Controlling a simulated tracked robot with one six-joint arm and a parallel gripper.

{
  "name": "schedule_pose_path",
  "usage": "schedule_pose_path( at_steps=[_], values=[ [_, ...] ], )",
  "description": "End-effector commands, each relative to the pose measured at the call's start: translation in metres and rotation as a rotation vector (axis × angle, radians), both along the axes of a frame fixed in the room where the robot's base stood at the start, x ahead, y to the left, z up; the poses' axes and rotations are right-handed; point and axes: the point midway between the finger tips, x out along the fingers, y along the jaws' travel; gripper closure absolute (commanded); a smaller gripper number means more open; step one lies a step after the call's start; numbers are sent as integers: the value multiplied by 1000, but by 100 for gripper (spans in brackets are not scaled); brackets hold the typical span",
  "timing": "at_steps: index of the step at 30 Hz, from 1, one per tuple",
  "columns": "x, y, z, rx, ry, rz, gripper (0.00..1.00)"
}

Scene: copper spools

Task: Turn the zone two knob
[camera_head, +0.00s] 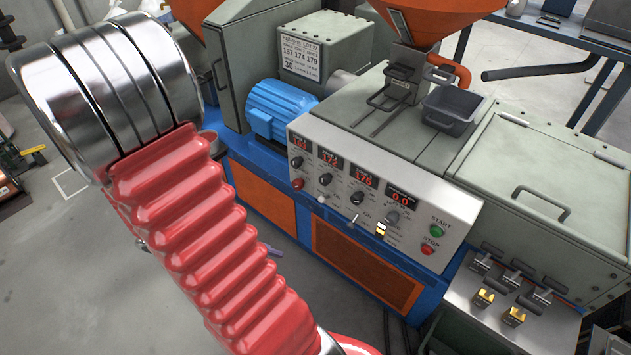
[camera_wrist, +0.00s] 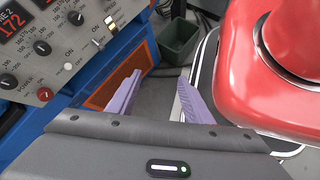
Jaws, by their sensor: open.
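The zone two knob (camera_head: 326,179) is a small black dial on the grey control panel (camera_head: 420,206), second from the left in its row. It also shows in the wrist view (camera_wrist: 42,47), at the left, below the red display (camera_wrist: 10,30) labelled zone 2, which reads 172. My gripper (camera_wrist: 160,75) has two lilac fingers, spread apart with nothing between them. It is apart from the knob, to its right in the wrist view. In the head view only a bit of lilac fingertip (camera_head: 272,250) shows past my red arm, below the panel.
Other knobs flank it: zone one (camera_head: 297,162) and zone three (camera_head: 357,198). A placard (camera_head: 301,58) above lists 167, 174, 179. Open floor lies before the machine.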

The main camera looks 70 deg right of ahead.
Motion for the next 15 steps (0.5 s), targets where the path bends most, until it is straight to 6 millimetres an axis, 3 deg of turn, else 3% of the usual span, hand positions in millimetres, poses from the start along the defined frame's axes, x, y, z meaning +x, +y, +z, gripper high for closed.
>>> schedule_pose_path(
  at_steps=[6,15],
  values=[
    [-31,-30,-13,4,197,83,54],
    [-61,-73,-28,16,451,243,54]
  ],
)
